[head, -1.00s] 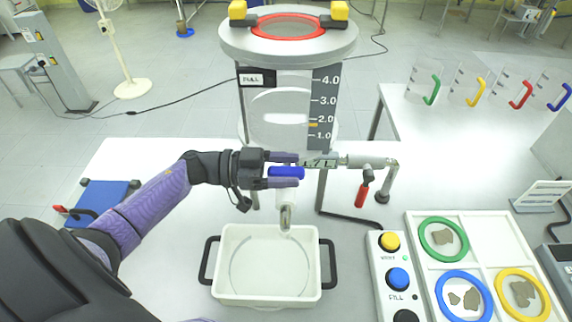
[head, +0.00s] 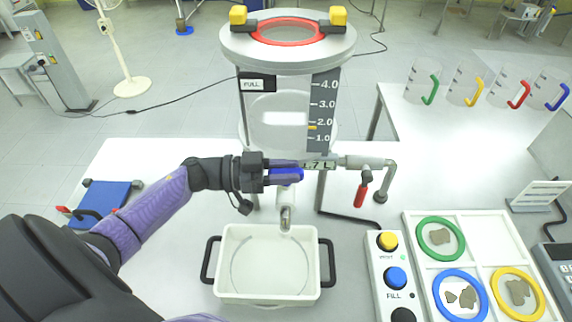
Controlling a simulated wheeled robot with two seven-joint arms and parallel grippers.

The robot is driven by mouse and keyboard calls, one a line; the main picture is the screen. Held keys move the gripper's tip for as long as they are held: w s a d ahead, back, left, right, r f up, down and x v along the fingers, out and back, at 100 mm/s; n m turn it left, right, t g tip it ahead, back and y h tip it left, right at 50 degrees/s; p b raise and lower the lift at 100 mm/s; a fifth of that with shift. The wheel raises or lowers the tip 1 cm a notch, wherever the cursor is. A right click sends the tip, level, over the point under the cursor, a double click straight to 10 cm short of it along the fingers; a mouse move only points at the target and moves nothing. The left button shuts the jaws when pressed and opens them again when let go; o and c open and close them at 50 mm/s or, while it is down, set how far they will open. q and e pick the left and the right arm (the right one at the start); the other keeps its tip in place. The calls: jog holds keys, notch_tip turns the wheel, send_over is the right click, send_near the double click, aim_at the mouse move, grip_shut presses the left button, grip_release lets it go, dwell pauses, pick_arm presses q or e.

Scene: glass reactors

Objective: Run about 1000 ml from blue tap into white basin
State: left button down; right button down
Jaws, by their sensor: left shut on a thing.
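The blue tap (head: 287,176) sits on the front of the glass reactor (head: 290,106), above its metal spout (head: 285,217). My left gripper (head: 286,172) comes from the left and is shut on the blue tap handle, partly hiding it. The white basin (head: 267,292) stands on the table under the spout. A faint round line shows on its floor; I cannot make out water in it. The scale runs from 1.0 to 4.0, with an orange mark (head: 313,127) between 1.0 and 2.0. A display (head: 319,165) beside the tap ends in ".7 L". My right gripper is not in view.
A red-handled valve (head: 363,190) hangs right of the reactor. A button box (head: 384,270) and a white tray with coloured rings (head: 470,245) stand at the right. Several jugs with coloured handles (head: 429,85) stand at the back right.

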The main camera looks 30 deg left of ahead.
pick_arm(q)
jog(key=n+t+y+p, duration=0.2)
jog(key=p, duration=0.1)
jog(key=n+t+y+p, duration=0.2)
jog(key=y+p, duration=0.1)
jog(key=shift+r+t+p, duration=0.2)
jog(key=shift+t+p, duration=0.1)
jog(key=shift+p, duration=0.05)
jog(key=shift+f+n+t+y+p, duration=0.1)
jog(key=shift+n+t+y+p, duration=0.6)
jog(key=shift+n+y, duration=0.7)
jog(key=shift+y, duration=0.3)
jog(key=shift+f+t+p, duration=0.1)
jog(key=shift+t+p, duration=0.2)
jog(key=shift+c, duration=2.2)
grip_release()
jog(key=v, duration=1)
